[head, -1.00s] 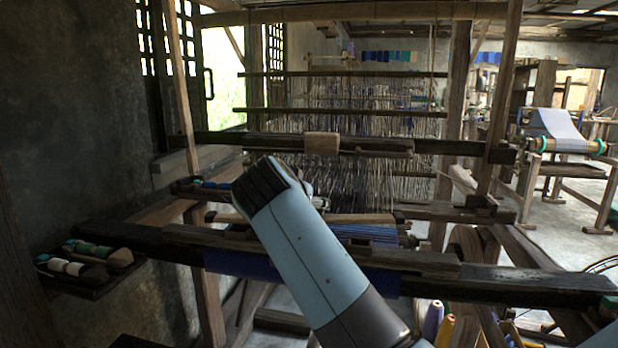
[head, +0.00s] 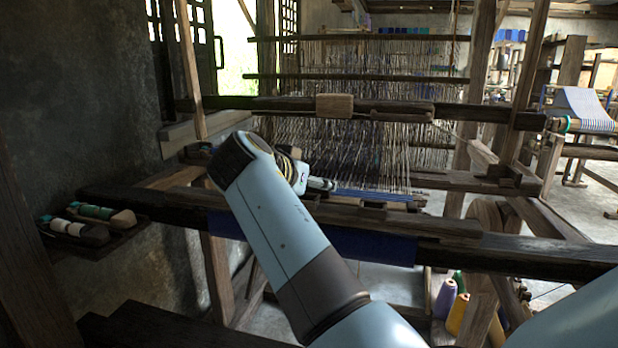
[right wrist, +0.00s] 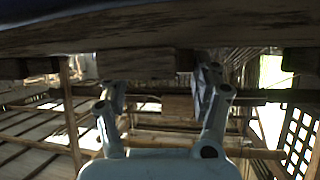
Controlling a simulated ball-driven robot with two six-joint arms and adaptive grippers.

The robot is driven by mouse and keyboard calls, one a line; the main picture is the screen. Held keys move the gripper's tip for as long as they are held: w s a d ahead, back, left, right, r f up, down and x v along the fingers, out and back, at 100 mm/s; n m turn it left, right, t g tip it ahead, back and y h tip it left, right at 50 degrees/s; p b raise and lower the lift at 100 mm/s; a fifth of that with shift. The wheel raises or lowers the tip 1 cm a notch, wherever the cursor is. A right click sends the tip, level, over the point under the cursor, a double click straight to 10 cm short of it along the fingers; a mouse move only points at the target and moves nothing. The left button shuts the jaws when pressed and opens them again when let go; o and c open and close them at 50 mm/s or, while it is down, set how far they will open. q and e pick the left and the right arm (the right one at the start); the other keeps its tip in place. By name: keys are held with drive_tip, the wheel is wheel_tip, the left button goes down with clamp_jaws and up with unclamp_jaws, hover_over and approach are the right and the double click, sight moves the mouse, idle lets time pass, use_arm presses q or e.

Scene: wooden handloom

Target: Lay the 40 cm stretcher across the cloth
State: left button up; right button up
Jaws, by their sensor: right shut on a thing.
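The blue cloth (head: 372,247) hangs over the front of the loom's front beam; a strip of it (head: 375,194) shows behind the beam. My right gripper (head: 325,185) is partly hidden behind my own forearm, just above that strip. In the right wrist view my right gripper (right wrist: 164,80) has its fingers apart, with a brown wooden piece (right wrist: 137,62) at the fingertips. I take this piece to be the stretcher; its ends and its contact with the cloth are not clear. My left gripper is not in view.
The dark front beam (head: 545,258) runs across the loom. The batten (head: 240,104) and hanging warp threads stand behind. A small shelf with bobbins (head: 95,212) is at the left. Yarn cones (head: 457,312) stand below right. A post (head: 525,85) rises at the right.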

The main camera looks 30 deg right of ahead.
drive_tip(key=shift+f, duration=0.65)
drive_tip(key=shift+b, duration=0.3)
drive_tip(key=o, duration=1.4)
drive_tip(key=shift+f, duration=0.1)
drive_tip(key=shift+c, duration=0.2)
wheel_tip(320, 180, up, 10)
